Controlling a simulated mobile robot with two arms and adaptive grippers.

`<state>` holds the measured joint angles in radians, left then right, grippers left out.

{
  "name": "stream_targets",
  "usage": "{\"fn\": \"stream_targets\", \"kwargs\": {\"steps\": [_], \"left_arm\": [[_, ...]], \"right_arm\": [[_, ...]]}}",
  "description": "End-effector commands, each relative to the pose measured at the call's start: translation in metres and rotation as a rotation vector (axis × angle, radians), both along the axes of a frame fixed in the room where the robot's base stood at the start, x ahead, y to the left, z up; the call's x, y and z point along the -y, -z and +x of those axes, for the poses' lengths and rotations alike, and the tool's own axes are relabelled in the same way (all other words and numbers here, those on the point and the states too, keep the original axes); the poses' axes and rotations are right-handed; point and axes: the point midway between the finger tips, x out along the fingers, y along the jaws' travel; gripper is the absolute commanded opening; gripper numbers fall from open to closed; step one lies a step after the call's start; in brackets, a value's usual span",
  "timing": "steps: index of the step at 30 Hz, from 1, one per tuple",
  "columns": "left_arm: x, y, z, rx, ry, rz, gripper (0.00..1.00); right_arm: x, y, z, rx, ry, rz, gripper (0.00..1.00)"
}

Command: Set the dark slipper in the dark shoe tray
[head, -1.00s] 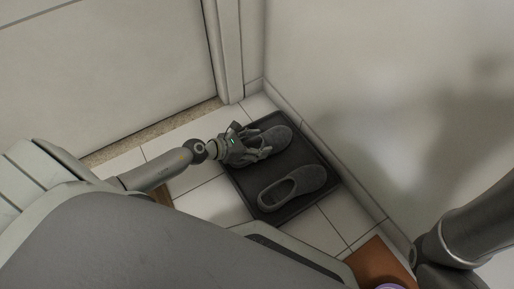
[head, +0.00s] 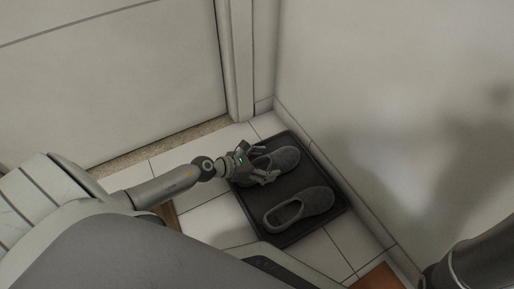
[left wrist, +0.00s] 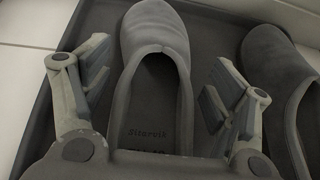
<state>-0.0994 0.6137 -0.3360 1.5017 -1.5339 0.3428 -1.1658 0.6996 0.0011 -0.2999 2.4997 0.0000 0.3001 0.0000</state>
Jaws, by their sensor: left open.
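A dark grey slipper (head: 286,158) lies in the dark shoe tray (head: 248,204), toe toward the upper right. My left gripper (head: 264,163) is open at its heel end, low over the tray. In the left wrist view this slipper (left wrist: 155,35) lies between the two spread fingers (left wrist: 155,92), with a gap at each side; its heel is hidden by the gripper. A second, matching slipper (head: 315,198) lies beside it in the tray, and shows at the right of the left wrist view (left wrist: 275,62). My right gripper is out of view.
The tray lies on white floor tiles (head: 213,220), close to the right wall (head: 390,120). A door (head: 110,75) and its frame stand behind at the left. A brown surface (head: 380,278) shows at the bottom edge, near my right arm.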

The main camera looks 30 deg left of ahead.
Motion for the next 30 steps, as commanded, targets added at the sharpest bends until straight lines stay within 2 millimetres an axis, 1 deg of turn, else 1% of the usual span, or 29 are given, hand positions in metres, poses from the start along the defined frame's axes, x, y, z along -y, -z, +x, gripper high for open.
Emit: {"fn": "stream_targets", "kwargs": {"steps": [5, 12, 18, 24, 30], "left_arm": [[-0.012, -0.015, -0.018, -0.003, 0.000, 0.001, 0.80], [-0.035, -0.038, -0.056, -0.006, -0.001, -0.001, 0.80], [-0.051, -0.053, -0.078, -0.002, -0.001, -0.001, 0.80], [-0.057, -0.059, -0.087, 0.000, 0.000, -0.001, 0.80], [-0.058, -0.060, -0.088, 0.002, 0.000, -0.001, 0.80]], "right_arm": [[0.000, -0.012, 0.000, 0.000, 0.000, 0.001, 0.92], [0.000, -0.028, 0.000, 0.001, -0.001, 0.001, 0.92], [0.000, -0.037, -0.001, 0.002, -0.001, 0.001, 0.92], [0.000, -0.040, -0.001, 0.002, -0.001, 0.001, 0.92], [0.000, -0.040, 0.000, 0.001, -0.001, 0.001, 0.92]]}}
